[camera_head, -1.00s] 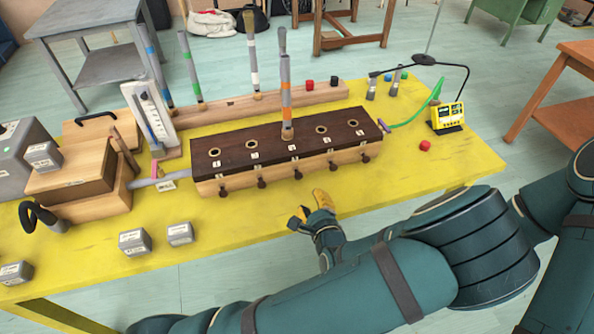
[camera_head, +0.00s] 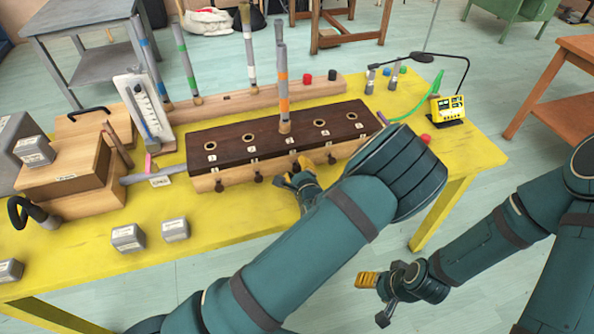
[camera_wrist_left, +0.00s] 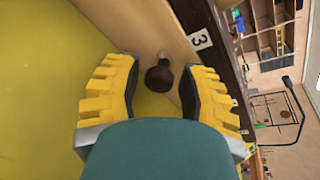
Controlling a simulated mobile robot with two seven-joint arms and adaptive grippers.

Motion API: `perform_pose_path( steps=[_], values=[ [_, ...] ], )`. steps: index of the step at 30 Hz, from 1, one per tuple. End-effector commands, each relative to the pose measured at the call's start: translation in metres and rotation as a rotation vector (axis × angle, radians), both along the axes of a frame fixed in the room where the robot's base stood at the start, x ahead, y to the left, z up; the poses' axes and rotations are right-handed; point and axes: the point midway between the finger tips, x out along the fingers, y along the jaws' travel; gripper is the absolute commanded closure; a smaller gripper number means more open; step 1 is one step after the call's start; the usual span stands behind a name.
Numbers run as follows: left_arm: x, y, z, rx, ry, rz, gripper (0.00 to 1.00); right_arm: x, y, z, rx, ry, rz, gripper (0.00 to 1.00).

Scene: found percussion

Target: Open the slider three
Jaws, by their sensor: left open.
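The long wooden box with a dark top (camera_head: 230,148) has numbered holes and a row of small dark knobs along its front. The number 3 label (camera_wrist_left: 201,39) shows in the left wrist view, and the dark round slider three knob (camera_wrist_left: 160,76) sticks out below it. My left gripper (camera_wrist_left: 160,95) is open, with one yellow finger on each side of the knob, and no contact is visible. In the head view my left gripper (camera_head: 299,180) is at the box's front middle and hides part of it. My right gripper (camera_head: 374,297) is off the table's front edge; its jaws are unclear.
A striped tube (camera_head: 283,95) stands upright in the middle hole. Small grey blocks (camera_head: 128,238) lie at the front left of the yellow table (camera_head: 230,235). A wooden box with a grey pipe (camera_head: 139,176) adjoins at left. A yellow device (camera_head: 448,108) stands at right.

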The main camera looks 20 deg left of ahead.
Motion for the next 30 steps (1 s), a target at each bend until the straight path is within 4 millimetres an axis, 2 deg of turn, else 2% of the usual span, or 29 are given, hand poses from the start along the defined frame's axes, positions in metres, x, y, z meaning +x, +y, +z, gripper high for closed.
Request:
perform_pose_path(
  steps=[6, 8, 9, 10, 16, 24, 30],
  values=[
    [0.0, 0.0, 0.0, 0.0, 0.0, 0.0, 0.6, 0.0, 0.0, 0.0, 0.0, 0.0, 0.0, 0.41],
    [0.0, 0.0, 0.0, 0.0, 0.0, 0.0, 0.81, 0.0, 0.0, 0.0, 0.0, 0.0, 0.0, 0.41],
    [0.0, 0.0, 0.0, 0.0, 0.001, 0.001, 0.95, 0.0, 0.0, 0.0, 0.0, 0.0, 0.0, 0.41],
    [0.0, 0.0, 0.0, 0.0, 0.0, 0.0, 1.0, 0.0, 0.0, 0.0, 0.0, 0.0, 0.0, 0.41],
    [-0.002, -0.002, 0.001, 0.001, 0.0, -0.002, 1.0, 0.0, 0.0, 0.002, 0.0, 0.0, 0.0, 0.41],
    [-0.025, -0.018, 0.001, 0.002, 0.002, -0.003, 1.0, -0.003, 0.0, 0.015, 0.001, 0.007, 0.002, 0.41],
    [-0.024, -0.017, 0.0, 0.0, 0.0, -0.001, 1.0, -0.003, 0.0, 0.013, 0.001, 0.007, 0.002, 0.41]
  ],
)
